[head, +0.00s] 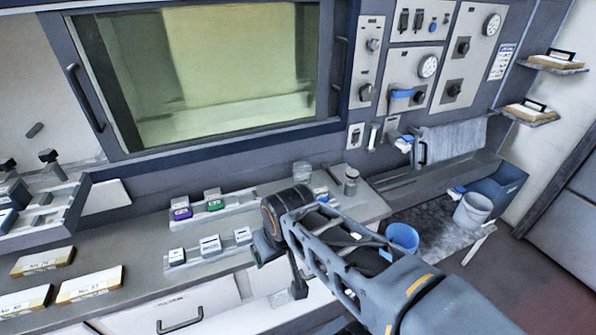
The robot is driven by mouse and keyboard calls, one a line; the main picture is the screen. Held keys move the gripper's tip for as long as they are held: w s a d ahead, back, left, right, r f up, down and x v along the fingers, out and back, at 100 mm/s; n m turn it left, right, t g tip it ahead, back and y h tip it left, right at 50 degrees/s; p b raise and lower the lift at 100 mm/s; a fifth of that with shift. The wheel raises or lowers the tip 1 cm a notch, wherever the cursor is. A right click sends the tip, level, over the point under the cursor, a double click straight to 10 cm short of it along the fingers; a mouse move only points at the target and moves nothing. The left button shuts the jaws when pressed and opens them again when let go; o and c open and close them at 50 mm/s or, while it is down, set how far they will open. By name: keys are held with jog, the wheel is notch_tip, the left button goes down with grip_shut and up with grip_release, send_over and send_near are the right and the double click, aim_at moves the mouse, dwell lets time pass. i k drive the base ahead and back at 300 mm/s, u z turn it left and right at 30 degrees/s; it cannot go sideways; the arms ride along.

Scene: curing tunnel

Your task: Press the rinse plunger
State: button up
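Several pale-topped plunger-like blocks stand in two rows on the counter, left of my arm. The back row has a block with a purple front (181,211) and one with a green front (214,204). The front row has a left block (177,257), a middle block (210,246) and a right block (243,236). Their labels are too small to read, so I cannot tell which one is the rinse plunger. My gripper (277,268) hangs at the counter's front edge, right of the front row and apart from it. Its fingers are not clear.
A large window (210,75) fills the back wall, with control panels (420,70) to its right. Labelled boxes (90,285) lie at the left front. A clear jar (302,172) stands behind my arm. A blue bucket (403,238) and a grey bucket (473,212) are at right.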

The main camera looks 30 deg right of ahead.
aim_at(351, 174)
jog(key=z, duration=1.25)
jog(key=k, duration=0.5)
jog(key=z, duration=0.9)
jog(key=i, duration=0.8)
jog(key=u, duration=1.5)
